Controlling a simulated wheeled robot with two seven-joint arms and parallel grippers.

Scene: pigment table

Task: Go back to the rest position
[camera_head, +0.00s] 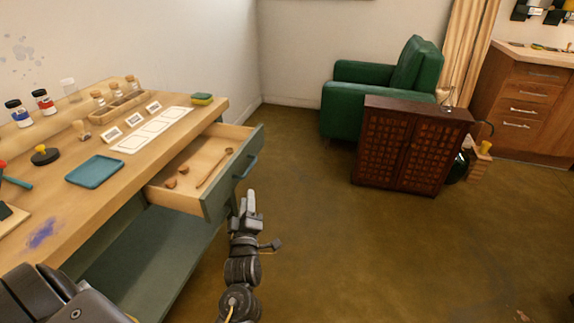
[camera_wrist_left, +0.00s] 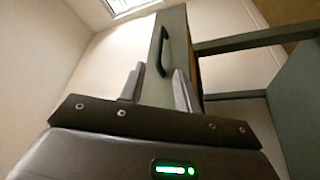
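My left gripper (camera_head: 250,197) is in front of the table's open drawer (camera_head: 213,203), just below and near its dark handle (camera_head: 247,168) in the head view. In the left wrist view the left gripper (camera_wrist_left: 158,88) has its two fingers apart with nothing between them. The drawer front and its handle (camera_wrist_left: 160,50) show beyond the fingertips, and the gripper appears clear of the handle. My right gripper is not in view.
The drawer sticks out from the wooden table (camera_head: 75,225) and holds a few small brown items and a stick-like tool (camera_head: 213,168). A dark cabinet (camera_head: 410,145) and a green armchair (camera_head: 400,80) stand further back. The floor to the right is clear.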

